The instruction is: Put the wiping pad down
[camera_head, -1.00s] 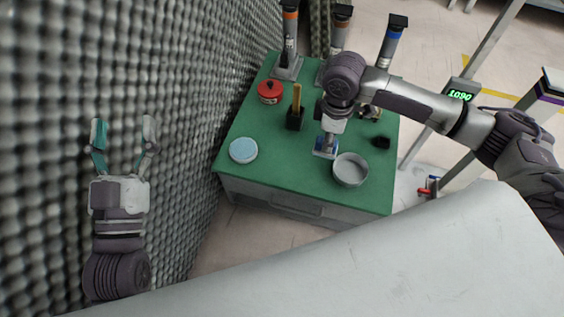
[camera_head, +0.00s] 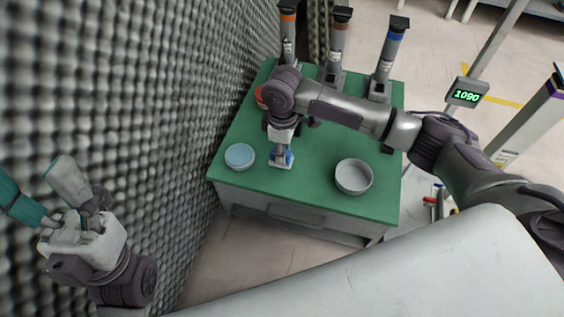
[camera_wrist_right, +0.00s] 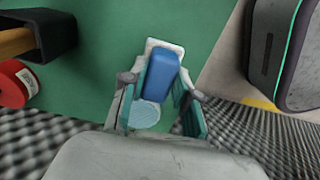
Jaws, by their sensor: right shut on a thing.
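The wiping pad (camera_wrist_right: 163,75) is a blue block on a whitish plate, held between the teal fingers of my right gripper in the right wrist view. My right gripper (camera_head: 281,152) is shut on it. In the head view the pad (camera_head: 281,159) is low over the front of the green table (camera_head: 310,185), between the light blue round dish (camera_head: 240,155) and the grey bowl (camera_head: 353,178). I cannot tell whether the pad touches the table. My left gripper (camera_head: 38,182) is open and empty at the far left, by the foam wall, away from the table.
Several tall dispensers (camera_head: 385,60) stand along the back of the table. A red pot (camera_wrist_right: 14,83) and a black holder with a wooden handle (camera_wrist_right: 40,40) show in the wrist view. The foam wall (camera_head: 130,90) borders the table's left. Green surface is free around the pad.

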